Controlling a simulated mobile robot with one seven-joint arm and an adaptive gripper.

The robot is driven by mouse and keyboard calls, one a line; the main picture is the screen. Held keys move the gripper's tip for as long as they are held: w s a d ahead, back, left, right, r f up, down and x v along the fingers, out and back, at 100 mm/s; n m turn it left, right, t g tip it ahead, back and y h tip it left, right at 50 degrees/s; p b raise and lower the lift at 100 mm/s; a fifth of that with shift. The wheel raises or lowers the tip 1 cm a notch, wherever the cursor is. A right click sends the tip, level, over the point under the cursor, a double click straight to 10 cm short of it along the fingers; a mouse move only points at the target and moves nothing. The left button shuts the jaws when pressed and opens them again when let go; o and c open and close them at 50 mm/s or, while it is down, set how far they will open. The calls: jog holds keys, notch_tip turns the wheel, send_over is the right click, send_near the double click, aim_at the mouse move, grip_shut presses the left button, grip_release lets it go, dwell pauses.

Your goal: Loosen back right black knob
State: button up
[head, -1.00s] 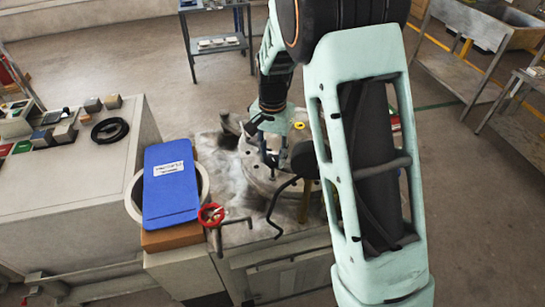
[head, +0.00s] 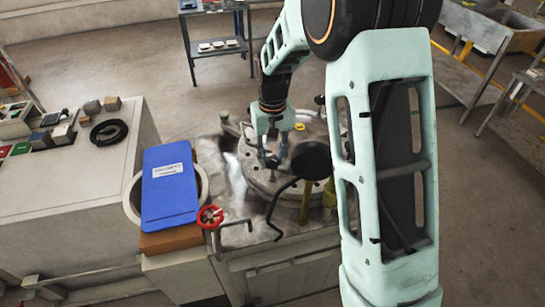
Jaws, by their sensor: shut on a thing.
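The round grey metal test machine (head: 258,182) stands on a bench, with black knobs on its rim and a yellow piece (head: 299,127) on top. My gripper (head: 272,155) points down over the left part of the machine, its fingers closed around a small black knob (head: 271,161). The contact itself is small and partly hidden. Another black knob (head: 319,100) shows at the back right, beside my arm and apart from the gripper. A larger black disc (head: 310,160) is in front, right of the gripper. My arm hides the machine's right side.
A blue case (head: 169,185) lies on a white ring at the left. A red valve wheel (head: 210,217) and a bent black crank (head: 273,218) stick out at the front. A white counter (head: 60,205) is left. Open floor lies behind.

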dwell(0.4)
jog(key=o, duration=1.2)
jog(key=shift+c, duration=0.2)
notch_tip(320, 180, up, 12)
